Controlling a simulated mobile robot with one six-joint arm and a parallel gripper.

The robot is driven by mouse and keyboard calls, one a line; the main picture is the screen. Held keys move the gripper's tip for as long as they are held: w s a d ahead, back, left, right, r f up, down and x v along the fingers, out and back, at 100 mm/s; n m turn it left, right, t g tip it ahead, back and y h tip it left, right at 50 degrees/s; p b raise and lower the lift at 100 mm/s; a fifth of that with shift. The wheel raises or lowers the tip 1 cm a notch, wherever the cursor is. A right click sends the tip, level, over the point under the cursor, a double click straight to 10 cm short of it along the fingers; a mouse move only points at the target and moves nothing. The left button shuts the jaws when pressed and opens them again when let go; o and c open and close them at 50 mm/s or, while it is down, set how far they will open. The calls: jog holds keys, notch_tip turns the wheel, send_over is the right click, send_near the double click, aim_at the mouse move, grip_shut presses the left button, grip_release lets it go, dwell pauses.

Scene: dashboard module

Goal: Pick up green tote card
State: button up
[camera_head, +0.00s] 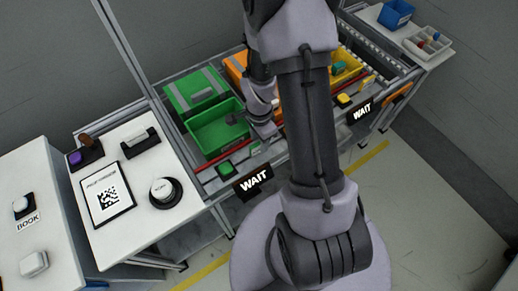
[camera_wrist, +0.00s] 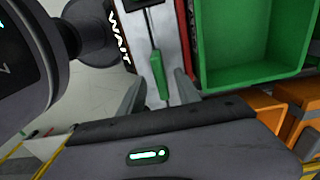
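A thin green card (camera_wrist: 158,72) stands on the pale rail in the wrist view, seen nearly edge-on along a dark slit. My gripper (camera_wrist: 158,88) is open, with one grey finger to each side of the card. I see gaps between the card and both fingers. In the head view my gripper (camera_head: 264,128) is low over the front rail, at the right side of the open green tote (camera_head: 216,140).
The green tote's wall (camera_wrist: 202,55) is right of the fingers in the wrist view. A WAIT sign (camera_head: 253,182) and a green block on a black base (camera_head: 226,169) are at the rail front. A white table (camera_head: 128,215) stands left. Orange totes (camera_wrist: 299,97) stand beyond.

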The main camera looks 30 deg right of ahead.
aim_at(259, 149)
notch_tip(259, 149, down, 3)
jog(key=shift+r, duration=0.25)
grip_shut()
